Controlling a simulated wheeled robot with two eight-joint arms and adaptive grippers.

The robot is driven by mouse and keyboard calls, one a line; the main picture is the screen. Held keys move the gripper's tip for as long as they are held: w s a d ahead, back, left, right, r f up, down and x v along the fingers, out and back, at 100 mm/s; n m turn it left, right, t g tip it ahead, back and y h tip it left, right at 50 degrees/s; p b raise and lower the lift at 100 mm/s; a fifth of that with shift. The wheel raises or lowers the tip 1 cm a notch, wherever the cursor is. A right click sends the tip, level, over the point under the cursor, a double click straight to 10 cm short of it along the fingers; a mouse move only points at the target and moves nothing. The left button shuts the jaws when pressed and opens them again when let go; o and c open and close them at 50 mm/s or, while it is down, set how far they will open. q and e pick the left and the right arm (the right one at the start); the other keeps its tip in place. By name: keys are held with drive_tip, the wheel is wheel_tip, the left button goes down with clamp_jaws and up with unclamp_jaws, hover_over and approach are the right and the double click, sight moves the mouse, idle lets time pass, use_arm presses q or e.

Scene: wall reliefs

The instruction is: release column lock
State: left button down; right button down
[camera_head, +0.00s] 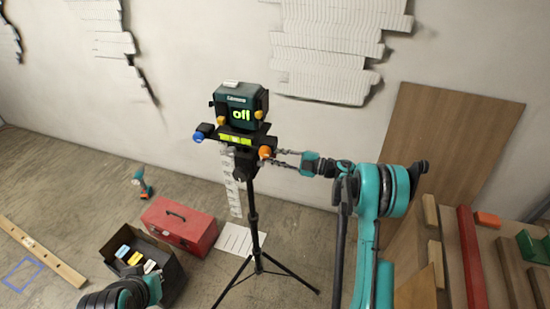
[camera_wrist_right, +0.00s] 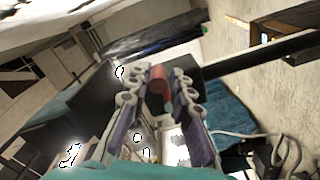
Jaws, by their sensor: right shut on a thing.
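A dark green device (camera_head: 241,106) with a lit "off" display sits on the head of a black tripod (camera_head: 253,215). A blue knob (camera_head: 198,137) is at the left of the head and an orange knob (camera_head: 265,152) at the right. My right gripper (camera_head: 273,155) reaches in from the right and is shut on the orange knob. In the right wrist view the reddish knob (camera_wrist_right: 158,84) sits between the fingertips (camera_wrist_right: 157,90). Part of my left arm shows at the bottom left; its fingers are not visible.
A red toolbox (camera_head: 180,224) and an open dark box (camera_head: 120,244) with small items stand on the floor at left. A drill (camera_head: 142,187) and a wooden level (camera_head: 42,252) lie there too. A brown board (camera_head: 445,130) leans on the wall at right. Grey reliefs (camera_head: 325,55) hang above.

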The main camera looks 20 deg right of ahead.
drive_tip(key=shift+r, duration=0.2)
drive_tip(key=c, duration=1.4)
unclamp_jaws()
drive_tip(key=shift+a, duration=0.1)
drive_tip(key=shift+c, duration=0.2)
drive_tip(key=v, duration=1.2)
